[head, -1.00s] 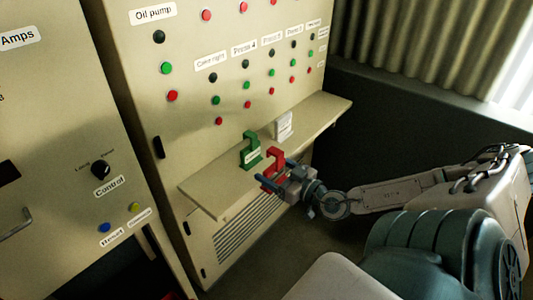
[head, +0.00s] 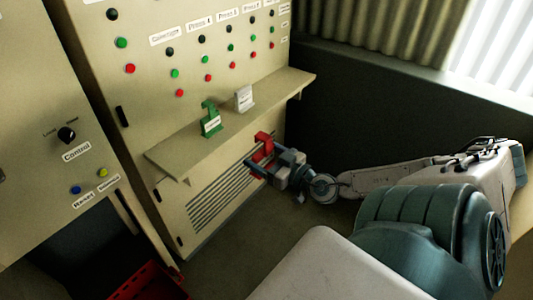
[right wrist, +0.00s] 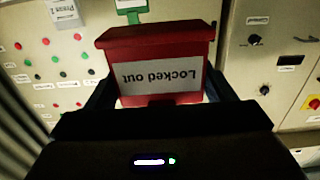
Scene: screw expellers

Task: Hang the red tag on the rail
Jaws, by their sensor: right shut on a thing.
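The red tag (head: 264,141) is hook-shaped at its top and sits in my right gripper (head: 259,163), in front of the panel's vent grille and just off the shelf's front edge. In the right wrist view the tag (right wrist: 155,43) fills the space between the two dark fingers, and its white label reads "Locked out" upside down. My right gripper is shut on it. My left gripper is not in view. I cannot make out a rail in these frames.
A green tag (head: 208,110) and a white tag (head: 244,98) stand on the beige shelf (head: 178,157) of the button panel (head: 100,60). A red crate (head: 150,283) is on the floor at the lower left. Dark floor lies open between the cabinet and my arm.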

